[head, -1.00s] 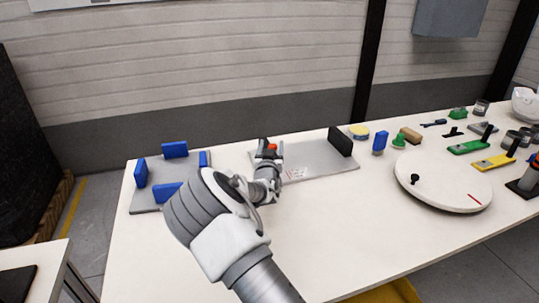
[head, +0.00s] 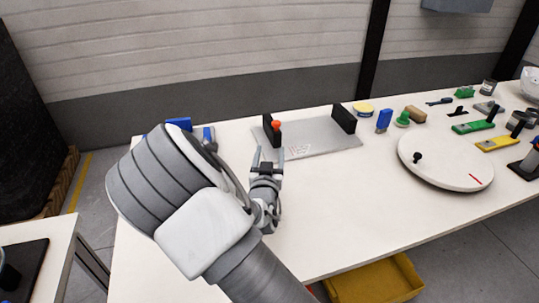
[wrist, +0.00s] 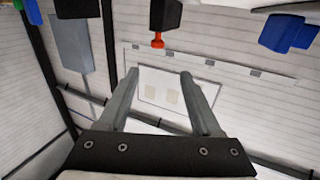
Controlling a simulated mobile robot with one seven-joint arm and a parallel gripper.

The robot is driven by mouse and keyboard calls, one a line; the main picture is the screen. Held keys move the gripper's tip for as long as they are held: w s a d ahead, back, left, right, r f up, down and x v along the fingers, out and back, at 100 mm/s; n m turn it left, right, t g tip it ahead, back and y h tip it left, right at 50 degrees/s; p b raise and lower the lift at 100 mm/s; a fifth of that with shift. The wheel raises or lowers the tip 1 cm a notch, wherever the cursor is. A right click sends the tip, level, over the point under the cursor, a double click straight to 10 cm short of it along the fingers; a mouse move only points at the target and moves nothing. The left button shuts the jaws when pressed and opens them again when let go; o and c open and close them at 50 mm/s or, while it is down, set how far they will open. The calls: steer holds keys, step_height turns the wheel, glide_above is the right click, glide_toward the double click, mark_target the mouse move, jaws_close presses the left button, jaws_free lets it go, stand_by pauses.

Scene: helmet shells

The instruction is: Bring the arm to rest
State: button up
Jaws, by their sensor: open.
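My gripper (head: 267,158) is open and empty in the head view, above the white table (head: 330,220), in front of a grey plate (head: 320,136). In the wrist view my gripper's two fingers (wrist: 160,90) are spread with nothing between them. The plate bears two black upright blocks, one at its left end (head: 268,128) and one at its right end (head: 343,119). A small orange-red piece (head: 276,125) sits by the left block; an orange piece also shows on a black block in the wrist view (wrist: 157,41).
My arm hides most of the blue blocks (head: 180,124) at the left. A white turntable (head: 445,158) with a black knob stands at the right. Green and yellow tools (head: 472,127) lie beyond it. A yellow bin (head: 375,282) is below the table. The table's front middle is clear.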

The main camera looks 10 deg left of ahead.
steer(key=shift+s, duration=0.5)
steer(key=s+d+r+m+g+y+p, duration=0.1)
steer(key=s+d+r+g+p, duration=0.3)
steer(key=r, duration=0.3)
steer(key=s+d+r+m+g+y+p, duration=0.1)
steer(key=s+d+r+m+g+p, duration=0.1)
steer(key=s+d+r+g, duration=0.4)
steer(key=s+d+r+n+p, duration=0.1)
steer(key=s+d+r, duration=0.2)
steer(key=s, duration=0.4)
steer(key=s+d+r+n+g+h+p, duration=0.1)
steer(key=s+d+r+p, duration=0.1)
steer(key=s+d+r, duration=0.2)
steer(key=s+d+r+n+g+h+p, duration=0.1)
steer(key=s+r, duration=0.4)
steer(key=s, duration=0.6)
steer(key=shift+d+r+p, duration=0.35)
steer(key=shift+d+p, duration=0.1)
steer(key=shift+d, duration=0.8)
